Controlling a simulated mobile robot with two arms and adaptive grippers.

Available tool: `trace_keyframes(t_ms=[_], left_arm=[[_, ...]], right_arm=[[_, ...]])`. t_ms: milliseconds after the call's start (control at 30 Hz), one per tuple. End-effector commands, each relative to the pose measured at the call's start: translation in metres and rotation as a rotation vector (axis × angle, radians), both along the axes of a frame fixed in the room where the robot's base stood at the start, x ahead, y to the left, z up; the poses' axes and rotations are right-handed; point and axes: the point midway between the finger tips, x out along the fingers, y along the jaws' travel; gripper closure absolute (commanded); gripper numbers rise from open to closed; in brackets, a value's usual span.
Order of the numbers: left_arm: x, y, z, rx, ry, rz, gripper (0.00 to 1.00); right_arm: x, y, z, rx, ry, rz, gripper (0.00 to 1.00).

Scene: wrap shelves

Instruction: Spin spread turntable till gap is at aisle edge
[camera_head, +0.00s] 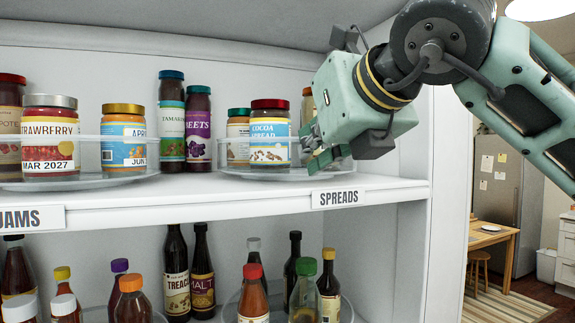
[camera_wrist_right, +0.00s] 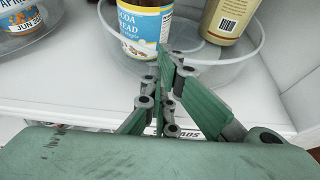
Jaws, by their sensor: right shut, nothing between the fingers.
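The spreads turntable (camera_head: 262,173) is a clear, low-walled round tray on the upper shelf, above the SPREADS label (camera_head: 338,197). A cocoa spread jar (camera_head: 269,130) with a red lid stands at its front, with a teal-lidded jar (camera_head: 237,128) behind left. A tan jar with a barcode (camera_wrist_right: 231,18) stands to the right in the wrist view. An empty stretch of tray (camera_wrist_right: 190,45) lies between it and the cocoa jar. My right gripper (camera_head: 314,153) is shut and empty at the tray's front right wall; contact is unclear. My left gripper is out of view.
A jams turntable (camera_head: 95,180) with several jars is at left. Tamarind (camera_head: 171,120) and beets (camera_head: 198,130) jars stand between the turntables. The lower shelf holds several bottles. The shelf's right side wall (camera_head: 410,160) is close to my right gripper.

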Motion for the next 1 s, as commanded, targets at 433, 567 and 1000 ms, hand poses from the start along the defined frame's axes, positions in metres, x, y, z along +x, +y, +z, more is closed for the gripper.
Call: trace_keyframes(t_ms=[433,567,1000], left_arm=[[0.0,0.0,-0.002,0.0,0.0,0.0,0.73],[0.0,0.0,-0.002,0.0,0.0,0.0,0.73],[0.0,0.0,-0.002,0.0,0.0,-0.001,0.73]], right_arm=[[0.0,0.019,-0.002,-0.002,0.002,-0.001,1.0],[0.0,0.022,-0.001,-0.002,0.003,-0.002,1.0],[0.001,0.027,-0.001,-0.002,0.004,-0.001,1.0]])
